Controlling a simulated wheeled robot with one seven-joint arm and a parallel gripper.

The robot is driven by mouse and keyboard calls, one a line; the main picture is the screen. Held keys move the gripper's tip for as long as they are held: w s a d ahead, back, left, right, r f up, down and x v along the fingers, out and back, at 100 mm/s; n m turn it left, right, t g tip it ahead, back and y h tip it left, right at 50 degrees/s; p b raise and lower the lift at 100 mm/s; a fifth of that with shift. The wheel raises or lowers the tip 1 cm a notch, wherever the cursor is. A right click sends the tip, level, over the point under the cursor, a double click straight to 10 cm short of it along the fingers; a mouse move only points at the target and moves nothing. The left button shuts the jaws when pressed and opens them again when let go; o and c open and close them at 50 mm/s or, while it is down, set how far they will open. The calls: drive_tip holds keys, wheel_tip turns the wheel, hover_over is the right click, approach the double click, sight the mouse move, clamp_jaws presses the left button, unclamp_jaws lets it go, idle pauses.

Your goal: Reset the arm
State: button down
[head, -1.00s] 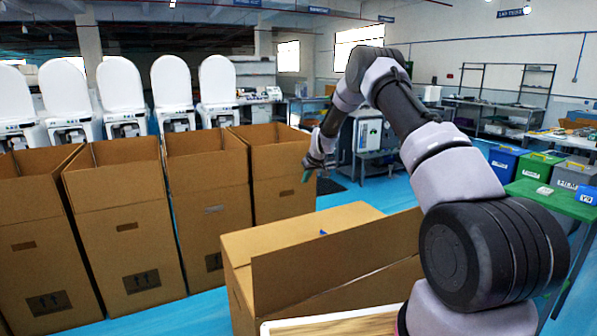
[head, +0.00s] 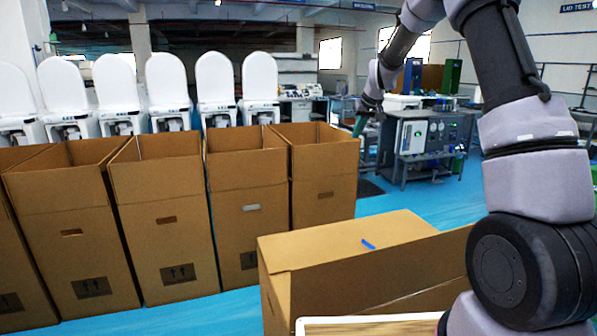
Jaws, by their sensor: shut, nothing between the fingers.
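My arm rises at the right of the head view, bends at the top edge, and its forearm hangs down toward the middle. My gripper (head: 360,124) is at its end, with green fingertips pointing down. It is shut and empty, in the air above and right of the row of open boxes. It appears apart from everything around it. Part of the arm's upper bend is cut off by the top edge.
Several tall open cardboard boxes (head: 165,225) stand in a row at left, with white toilets (head: 168,85) behind. A grey test bench (head: 425,140) is behind the gripper. Blue floor (head: 430,202) is clear between.

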drive_tip(key=s+d+r+m, duration=0.1)
drive_tip(key=s+r, duration=0.7)
drive_tip(key=s, duration=0.4)
drive_tip(key=s+d+r+m, duration=0.1)
drive_tip(key=s+r+m, duration=0.1)
drive_tip(key=s+r, duration=0.8)
drive_tip(key=s+f+m, duration=0.1)
drive_tip(key=s+f, duration=0.1)
drive_tip(key=s, duration=0.9)
drive_tip(key=s+d+f+m+t, duration=0.1)
drive_tip(key=s+f, duration=0.1)
drive_tip(key=s, duration=0.9)
drive_tip(key=shift+s+d+m, duration=0.25)
drive_tip(key=shift+s+m, duration=0.05)
drive_tip(key=shift+s, duration=0.1)
drive_tip(key=shift+f, duration=0.1)
